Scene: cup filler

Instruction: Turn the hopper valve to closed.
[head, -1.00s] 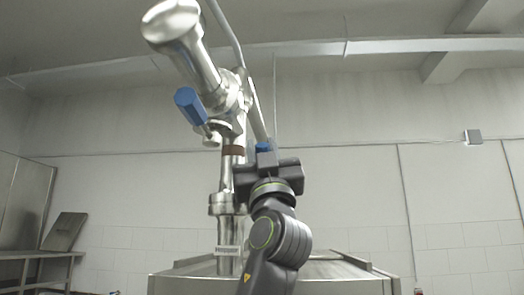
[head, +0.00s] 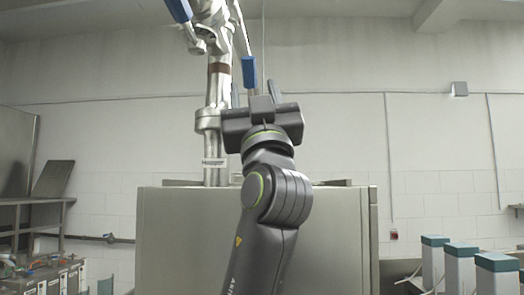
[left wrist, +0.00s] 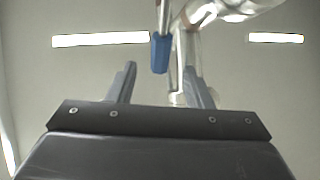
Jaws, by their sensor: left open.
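The pipe labelled "Hopper" (head: 213,162) stands upright in the head view. Beside it a thin metal lever with a blue grip (head: 249,72) hangs down, nearly vertical. My left gripper (head: 255,90) is open just below this blue grip. In the left wrist view the blue grip (left wrist: 160,52) lies in line with the gap between the open fingers (left wrist: 159,75), at or beyond their tips. I see no contact. A second blue handle (head: 179,10) is at the upper left, cut by the top edge. The upper valve body is partly out of view. My right gripper is not in view.
A large metal cabinet (head: 165,240) stands behind my left arm. Several white and teal units (head: 462,265) are at lower right. A metal shelf (head: 35,202) is at the left. Free air surrounds the gripper except for the pipe to its left.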

